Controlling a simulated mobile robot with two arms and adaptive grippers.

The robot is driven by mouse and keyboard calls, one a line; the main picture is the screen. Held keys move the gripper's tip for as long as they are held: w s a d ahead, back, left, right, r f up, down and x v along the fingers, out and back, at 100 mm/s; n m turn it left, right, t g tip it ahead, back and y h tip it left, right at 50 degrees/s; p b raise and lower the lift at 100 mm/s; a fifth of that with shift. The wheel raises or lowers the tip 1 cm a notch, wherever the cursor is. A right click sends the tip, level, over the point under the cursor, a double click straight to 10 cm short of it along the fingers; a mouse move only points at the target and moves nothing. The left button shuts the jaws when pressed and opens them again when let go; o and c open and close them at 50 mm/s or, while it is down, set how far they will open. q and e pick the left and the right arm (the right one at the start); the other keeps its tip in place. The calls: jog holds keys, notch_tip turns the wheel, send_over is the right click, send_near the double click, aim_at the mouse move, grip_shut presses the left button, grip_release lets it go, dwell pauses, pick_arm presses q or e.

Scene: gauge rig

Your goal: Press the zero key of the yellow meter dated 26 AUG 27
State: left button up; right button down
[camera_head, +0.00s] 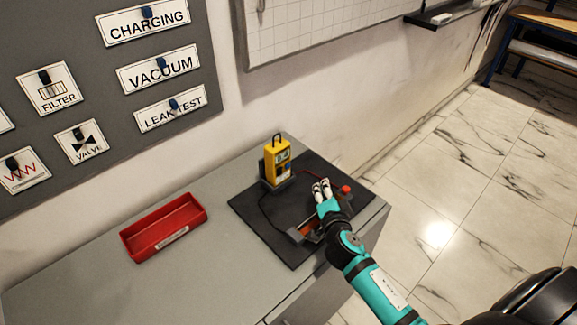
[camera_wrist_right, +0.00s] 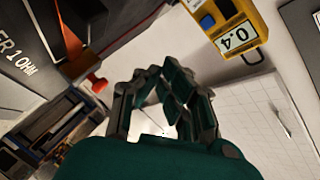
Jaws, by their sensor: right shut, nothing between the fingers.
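A yellow meter (camera_head: 278,160) stands upright in a dark holder on the black mat (camera_head: 252,214) in the head view. The right wrist view shows the meter (camera_wrist_right: 262,22) at the top right, its display reading 0.4, with a blue part beside it. No date label is readable in either view. My right gripper (camera_head: 321,186) is shut and empty, over the mat to the right of the meter and apart from it. Its fingers also show in the right wrist view (camera_wrist_right: 160,78). My left gripper is not in view.
A red knob (camera_head: 346,189) and an orange-and-grey device (camera_head: 306,230) are close to my right gripper. A red lead runs near the meter. A red tray (camera_head: 163,228) stands left on the grey cabinet top (camera_head: 90,277). A sign board (camera_head: 80,90) hangs behind.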

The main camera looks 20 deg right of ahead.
aim_at(288, 165)
jog(key=shift+w, duration=0.1)
dwell(0.3)
jog(key=shift+w+a, duration=0.2)
jog(key=shift+w, duration=0.35)
jog(key=w, duration=0.1)
jog(key=w+a, duration=0.1)
jog(key=w, duration=0.3)
jog(key=shift+w+a+f+b, duration=0.2)
jog(key=shift+a+b, duration=0.1)
jog(key=shift+a, duration=0.1)
jog(key=shift+w+a+r+b, duration=0.1)
jog(key=shift+w+a+b, duration=0.1)
jog(key=shift+w, duration=0.25)
jog(key=shift+w+a+r+b, duration=0.1)
jog(key=shift+w+b, duration=0.05)
jog(key=shift+w, duration=0.3)
jog(key=shift+w+a+b, duration=0.15)
jog(key=shift+w+b, duration=0.15)
jog(key=shift+b, duration=0.1)
jog(key=shift+w, duration=0.1)
